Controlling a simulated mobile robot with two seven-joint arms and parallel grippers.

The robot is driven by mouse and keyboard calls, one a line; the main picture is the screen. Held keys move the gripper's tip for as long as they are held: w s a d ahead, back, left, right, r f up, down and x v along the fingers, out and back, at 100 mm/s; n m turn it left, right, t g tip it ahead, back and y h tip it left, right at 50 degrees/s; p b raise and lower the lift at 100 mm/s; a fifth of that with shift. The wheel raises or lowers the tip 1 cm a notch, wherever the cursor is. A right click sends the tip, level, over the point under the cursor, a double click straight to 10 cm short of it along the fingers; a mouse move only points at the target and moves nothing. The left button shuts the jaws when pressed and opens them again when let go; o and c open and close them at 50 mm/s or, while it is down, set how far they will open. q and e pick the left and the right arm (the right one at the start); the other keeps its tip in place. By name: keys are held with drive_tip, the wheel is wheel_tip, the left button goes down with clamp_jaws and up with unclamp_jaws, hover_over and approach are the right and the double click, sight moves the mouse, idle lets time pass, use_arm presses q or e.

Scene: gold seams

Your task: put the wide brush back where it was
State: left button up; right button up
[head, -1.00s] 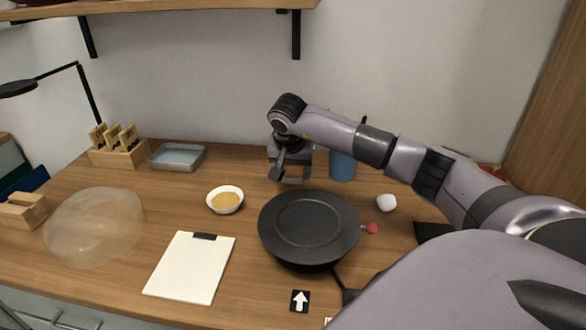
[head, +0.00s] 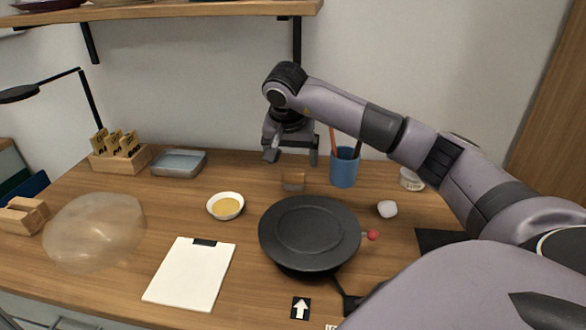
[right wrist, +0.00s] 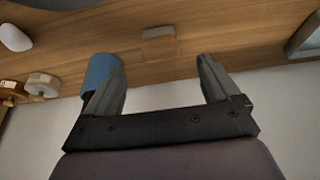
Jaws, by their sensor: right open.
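My right gripper (head: 292,155) is open and empty, pointing down above the back of the table. Its two spread fingers also show in the right wrist view (right wrist: 163,75). A small brown block-like piece (head: 293,180) lies on the table below it, apart from the fingers; it also shows in the right wrist view (right wrist: 158,44). I cannot tell whether this piece is the wide brush or a rest. A blue cup (head: 343,169) stands just right of the gripper with a red handle and a dark handle in it. My left gripper is not in view.
A black round wheel (head: 310,234) stands in front of the gripper. A bowl of golden powder (head: 226,206), a white pad (head: 190,275) and a cloudy dome (head: 95,230) are to the left. A white lump (head: 387,209) lies right. A shelf (head: 180,10) hangs above.

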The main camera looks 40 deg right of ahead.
drive_tip(key=v, duration=0.3)
drive_tip(key=shift+s+a+r, duration=0.1)
drive_tip(key=shift+s+r, duration=0.05)
drive_tip(key=shift+r, duration=0.15)
idle(0.4)
